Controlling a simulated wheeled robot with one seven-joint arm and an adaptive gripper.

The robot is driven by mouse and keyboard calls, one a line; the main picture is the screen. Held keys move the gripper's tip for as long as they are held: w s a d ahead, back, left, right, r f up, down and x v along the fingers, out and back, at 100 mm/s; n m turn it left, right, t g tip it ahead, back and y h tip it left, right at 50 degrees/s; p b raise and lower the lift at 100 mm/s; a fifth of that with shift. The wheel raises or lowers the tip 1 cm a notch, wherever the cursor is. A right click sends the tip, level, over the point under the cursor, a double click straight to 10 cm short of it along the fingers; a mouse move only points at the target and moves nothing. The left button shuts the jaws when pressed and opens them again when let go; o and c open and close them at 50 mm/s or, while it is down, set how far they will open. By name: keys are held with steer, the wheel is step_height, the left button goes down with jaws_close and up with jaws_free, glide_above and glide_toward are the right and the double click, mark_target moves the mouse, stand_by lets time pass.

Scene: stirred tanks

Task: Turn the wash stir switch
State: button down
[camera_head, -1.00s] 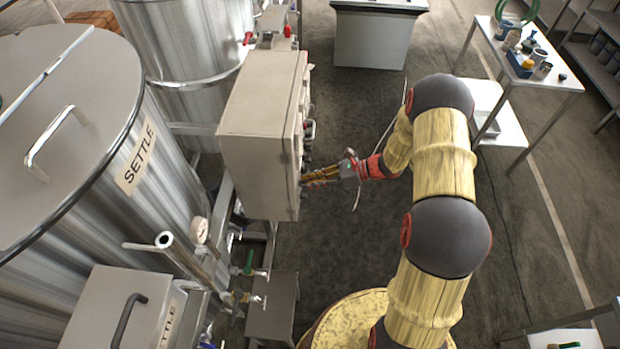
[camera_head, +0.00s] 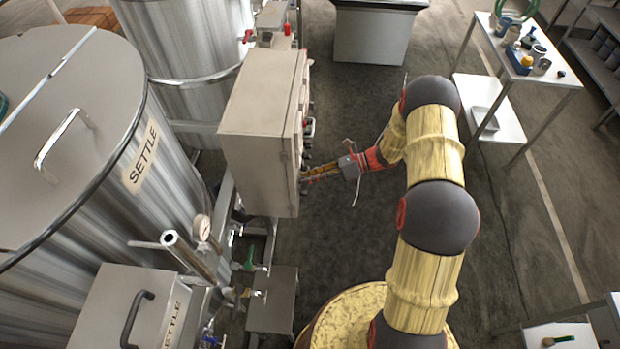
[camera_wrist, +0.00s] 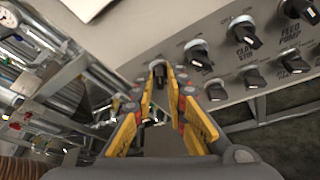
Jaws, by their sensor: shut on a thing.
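The grey control box (camera_head: 262,125) stands beside the tanks in the head view, its switch face turned right toward my gripper (camera_head: 306,178). In the wrist view my gripper (camera_wrist: 160,84) has its yellow fingers on both sides of a black switch knob (camera_wrist: 159,70) at the panel's lower left corner. It is shut on this knob. The knob's label is not readable, so I cannot tell from it whether this is the wash stir switch. Neighbouring black knobs sit to the right, one by a label reading clay stir (camera_wrist: 247,54), another by feed pump (camera_wrist: 291,34).
The large settle tank (camera_head: 135,110) fills the left, with a gauge (camera_head: 202,228) and pipes and valves below the box. A side table (camera_head: 560,80) with cups and bottles stands at the upper right.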

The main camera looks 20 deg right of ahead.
steer(key=c, duration=2)
jaws_free()
steer(key=shift+o, duration=0.2)
steer(key=v, duration=1.2)
